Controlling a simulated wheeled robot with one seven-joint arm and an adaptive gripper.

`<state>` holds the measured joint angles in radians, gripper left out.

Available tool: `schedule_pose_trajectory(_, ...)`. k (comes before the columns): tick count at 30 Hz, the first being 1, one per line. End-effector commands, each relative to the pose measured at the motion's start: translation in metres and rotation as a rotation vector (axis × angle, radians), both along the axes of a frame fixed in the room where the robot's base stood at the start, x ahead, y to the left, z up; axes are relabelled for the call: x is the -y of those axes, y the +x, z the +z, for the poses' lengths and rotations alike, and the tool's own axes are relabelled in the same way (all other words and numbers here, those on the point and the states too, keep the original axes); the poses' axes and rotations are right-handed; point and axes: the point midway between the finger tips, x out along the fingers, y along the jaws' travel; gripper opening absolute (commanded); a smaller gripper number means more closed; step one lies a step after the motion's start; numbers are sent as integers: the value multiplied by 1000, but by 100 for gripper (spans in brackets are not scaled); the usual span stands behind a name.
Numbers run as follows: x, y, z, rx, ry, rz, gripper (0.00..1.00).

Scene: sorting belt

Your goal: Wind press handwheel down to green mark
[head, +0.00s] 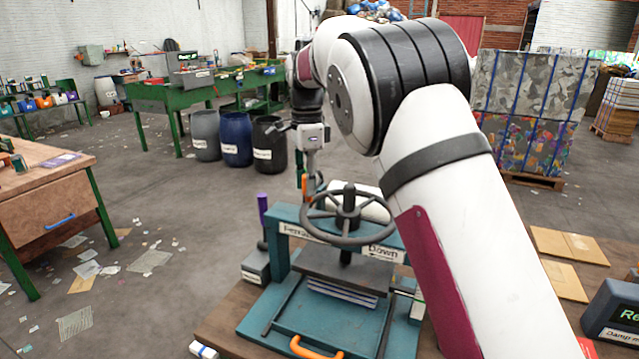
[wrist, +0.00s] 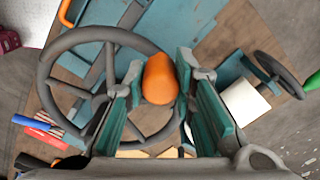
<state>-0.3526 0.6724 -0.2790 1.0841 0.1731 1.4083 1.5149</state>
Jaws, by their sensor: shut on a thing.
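The dark grey handwheel (head: 350,217) lies flat on top of the teal press (head: 284,262), on its upright screw. A "Down" label (head: 384,252) is on the crossbeam. Below it the dark pressing plate (head: 325,266) sits just above or on a thin stack (head: 341,291); I cannot tell if they touch. My gripper (head: 308,184) is at the wheel's far left rim. In the wrist view its teal fingers (wrist: 160,85) are shut on the wheel's orange knob (wrist: 159,78).
The press stands on a brown bench (head: 222,327), with an orange handle (head: 315,349) in front. A grey box with a purple-gripped lever (head: 263,210) stands left of it. A dark display box (head: 612,312) is at the right. My arm hides part of the bench's right side.

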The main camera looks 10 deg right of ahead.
Motion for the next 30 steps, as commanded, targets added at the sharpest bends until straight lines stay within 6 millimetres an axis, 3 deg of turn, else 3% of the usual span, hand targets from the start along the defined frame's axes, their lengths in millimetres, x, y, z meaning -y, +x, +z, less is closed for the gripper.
schedule_pose_trajectory(8,5,16,-1,8,5,-245,0)
schedule_pose_trajectory(19,37,33,0,10,3,-590,0)
schedule_pose_trajectory(30,62,38,1,10,1,-840,0)
